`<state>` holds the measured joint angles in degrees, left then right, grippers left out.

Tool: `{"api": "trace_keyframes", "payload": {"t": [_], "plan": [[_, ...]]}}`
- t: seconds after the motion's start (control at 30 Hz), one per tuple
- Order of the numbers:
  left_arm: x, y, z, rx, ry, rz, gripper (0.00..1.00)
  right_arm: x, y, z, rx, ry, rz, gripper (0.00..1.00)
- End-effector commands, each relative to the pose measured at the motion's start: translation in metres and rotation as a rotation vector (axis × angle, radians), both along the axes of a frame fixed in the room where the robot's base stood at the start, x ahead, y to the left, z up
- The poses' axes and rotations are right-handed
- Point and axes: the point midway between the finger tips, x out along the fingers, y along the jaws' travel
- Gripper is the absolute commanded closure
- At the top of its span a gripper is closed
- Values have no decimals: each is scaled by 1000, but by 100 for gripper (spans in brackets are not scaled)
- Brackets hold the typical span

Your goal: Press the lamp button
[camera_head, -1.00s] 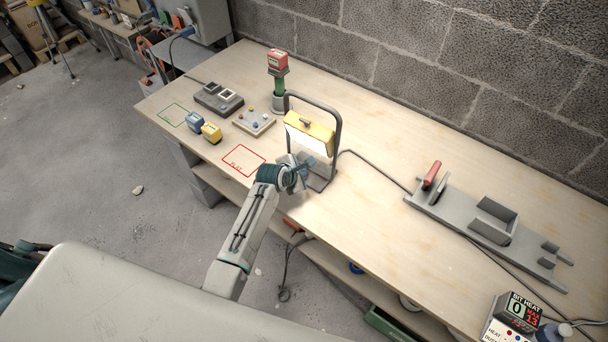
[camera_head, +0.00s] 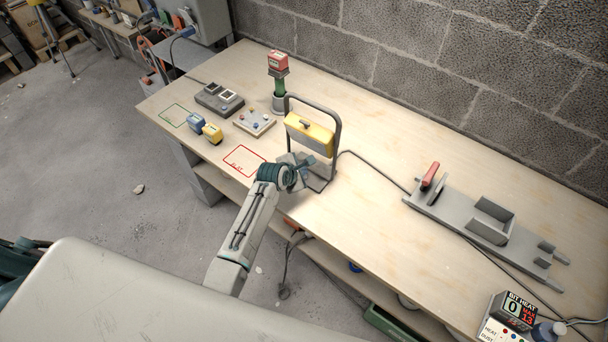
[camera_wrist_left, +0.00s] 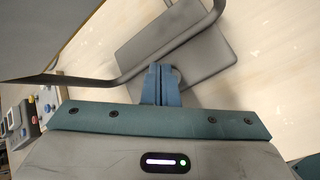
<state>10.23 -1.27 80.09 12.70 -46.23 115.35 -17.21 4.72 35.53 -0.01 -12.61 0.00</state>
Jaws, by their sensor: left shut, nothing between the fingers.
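The work lamp has a yellow head (camera_head: 309,135) in a grey tubular frame (camera_head: 338,128) and stands on the bench. Its front is dark and unlit. My left gripper (camera_head: 306,163) is at the lamp's foot, below the head. In the left wrist view its two blue fingers (camera_wrist_left: 161,84) are shut together with nothing between them, over the grey base plate (camera_wrist_left: 200,58). A rounded grey part shows just beside the fingertips; the fingers partly hide it, and I cannot tell if they touch it. My right gripper is not in view.
Left of the lamp stand a red-topped green tool (camera_head: 278,80), a button board (camera_head: 254,122), and blue and yellow blocks (camera_head: 211,133). A grey fixture (camera_head: 480,225) and a display box (camera_head: 515,312) lie to the right. A cable crosses the bench; its middle is clear.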

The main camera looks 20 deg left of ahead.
Motion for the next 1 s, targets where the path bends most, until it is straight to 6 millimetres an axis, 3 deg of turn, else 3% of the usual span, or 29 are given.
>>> {"api": "trace_keyframes", "payload": {"t": [0.53,0.73,1.0], "plan": [[0,0,47,0,0,0,100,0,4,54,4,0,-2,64],[0,0,59,0,0,0,100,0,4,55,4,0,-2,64],[0,0,59,0,0,0,100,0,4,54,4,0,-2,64]]}}
